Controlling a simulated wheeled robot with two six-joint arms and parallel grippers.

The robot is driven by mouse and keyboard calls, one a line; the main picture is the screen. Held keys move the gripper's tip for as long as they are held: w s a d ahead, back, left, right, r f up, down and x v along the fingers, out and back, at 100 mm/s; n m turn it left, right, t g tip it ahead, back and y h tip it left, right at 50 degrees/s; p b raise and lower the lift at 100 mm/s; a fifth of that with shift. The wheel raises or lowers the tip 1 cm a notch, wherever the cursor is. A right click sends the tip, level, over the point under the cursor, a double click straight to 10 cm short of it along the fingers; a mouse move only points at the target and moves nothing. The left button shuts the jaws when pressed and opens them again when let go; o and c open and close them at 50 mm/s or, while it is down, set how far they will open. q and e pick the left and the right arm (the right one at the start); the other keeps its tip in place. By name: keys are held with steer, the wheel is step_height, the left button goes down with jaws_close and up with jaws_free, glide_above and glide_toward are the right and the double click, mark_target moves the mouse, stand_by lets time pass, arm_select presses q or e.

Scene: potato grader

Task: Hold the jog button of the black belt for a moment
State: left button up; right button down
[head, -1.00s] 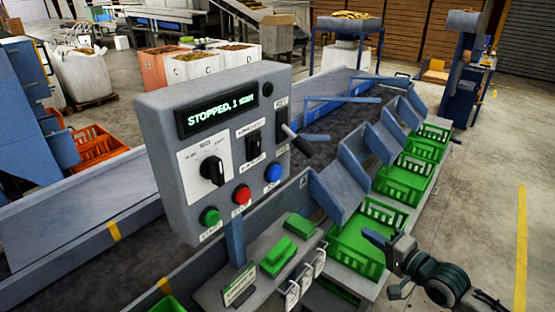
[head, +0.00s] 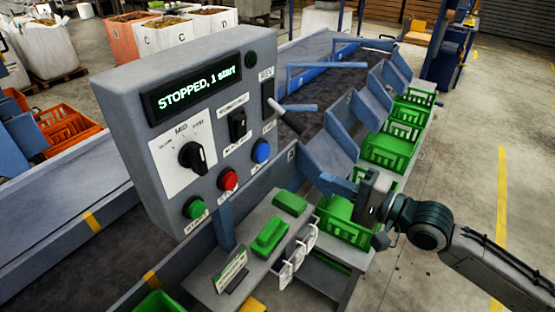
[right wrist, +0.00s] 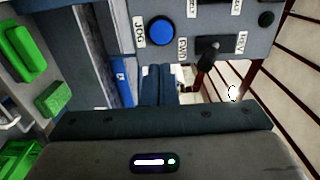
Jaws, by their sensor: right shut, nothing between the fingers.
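The blue jog button (head: 262,151) is at the lower right of the grey control panel (head: 240,80). In the right wrist view the blue button (right wrist: 161,31) sits beside a "JOG" label. The black belt (head: 60,272) runs behind and under the panel. My right gripper (head: 328,182) is shut and empty, right of and lower than the button, clearly apart from it. In the right wrist view its closed fingers (right wrist: 158,82) point toward the panel, below the button in the picture. My left gripper is not in view.
The panel display (head: 198,92) reads "STOPPED, 1 start". A red button (head: 228,180), a green button (head: 194,208), a black speed knob (head: 193,157) and a protruding lever (head: 290,113) are close by. Green crates (head: 390,150) and blue chutes (head: 330,155) line the right side.

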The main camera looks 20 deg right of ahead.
steer(key=w, duration=0.1)
glide_toward(266, 154)
steer(key=p+x, duration=0.1)
steer(key=x, duration=0.4)
steer(key=shift+w+a+p, duration=0.2)
steer(key=shift+w+p, duration=0.1)
steer(key=shift+p, duration=0.05)
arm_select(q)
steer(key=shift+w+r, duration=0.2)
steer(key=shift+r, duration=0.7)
arm_select(e)
steer(key=shift+w+a, duration=0.35)
steer(key=shift+w, duration=0.15)
steer(key=shift+f, duration=0.1)
